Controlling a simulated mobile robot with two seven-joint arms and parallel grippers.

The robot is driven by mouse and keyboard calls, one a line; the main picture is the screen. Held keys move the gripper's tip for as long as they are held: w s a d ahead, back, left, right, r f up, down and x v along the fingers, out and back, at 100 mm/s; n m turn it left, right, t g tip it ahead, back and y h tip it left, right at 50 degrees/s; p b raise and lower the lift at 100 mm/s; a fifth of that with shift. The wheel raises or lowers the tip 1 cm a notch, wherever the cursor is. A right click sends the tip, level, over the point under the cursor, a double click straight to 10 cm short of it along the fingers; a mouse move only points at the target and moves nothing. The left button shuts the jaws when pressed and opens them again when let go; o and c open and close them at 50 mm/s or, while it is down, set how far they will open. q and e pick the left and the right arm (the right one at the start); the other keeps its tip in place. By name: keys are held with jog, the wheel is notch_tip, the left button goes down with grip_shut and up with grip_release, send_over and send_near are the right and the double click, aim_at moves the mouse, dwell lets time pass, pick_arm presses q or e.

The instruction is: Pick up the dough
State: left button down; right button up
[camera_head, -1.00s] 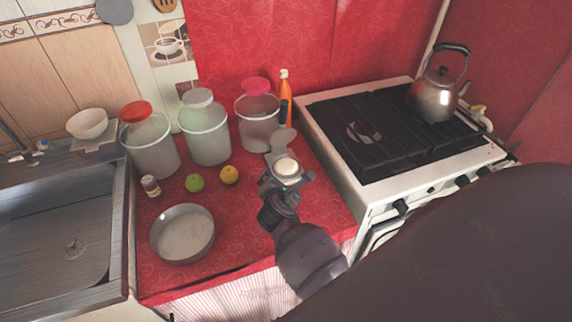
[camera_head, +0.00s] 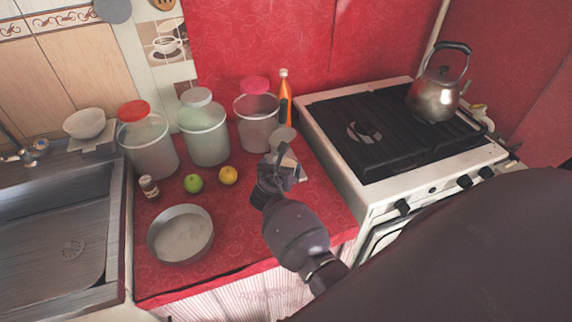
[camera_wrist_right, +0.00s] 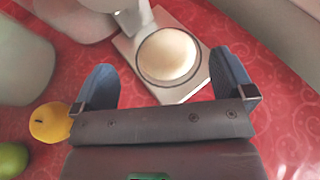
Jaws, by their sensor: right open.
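The dough is a pale, round, cream-coloured mass (camera_wrist_right: 169,54) in a clear round dish, in the right wrist view. The dish sits on a light metal plate (camera_wrist_right: 185,93) on the red counter. My right gripper (camera_wrist_right: 165,85) is open, its two blue-grey fingers apart with the near edge of the dish and plate between and beyond them. In the head view my right gripper (camera_head: 278,165) is over the counter and hides most of the dough. My left gripper is not in view.
A yellow fruit (camera_head: 228,175) and a green fruit (camera_head: 193,183) lie left of my gripper. A round metal pan (camera_head: 181,234) is nearer. Lidded jars, including a pink-lidded one (camera_head: 257,121), stand behind. A stove (camera_head: 410,135) is at right.

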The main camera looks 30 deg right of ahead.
aim_at(285, 159)
jog(key=x, duration=0.2)
jog(key=b+x, duration=0.1)
jog(key=x, duration=0.2)
jog(key=shift+s+f, duration=0.2)
jog(key=c, duration=1)
jog(key=shift+o, duration=0.2)
jog(key=shift+r, duration=0.15)
jog(key=shift+r, duration=0.3)
jog(key=shift+r+p, duration=0.35)
jog(key=shift+r, duration=0.15)
jog(key=s+a, duration=1.2)
jog(key=a, duration=0.1)
jog(key=shift+s+f+p, duration=0.1)
jog(key=shift+s+p, duration=0.05)
jog(key=shift+p, duration=0.15)
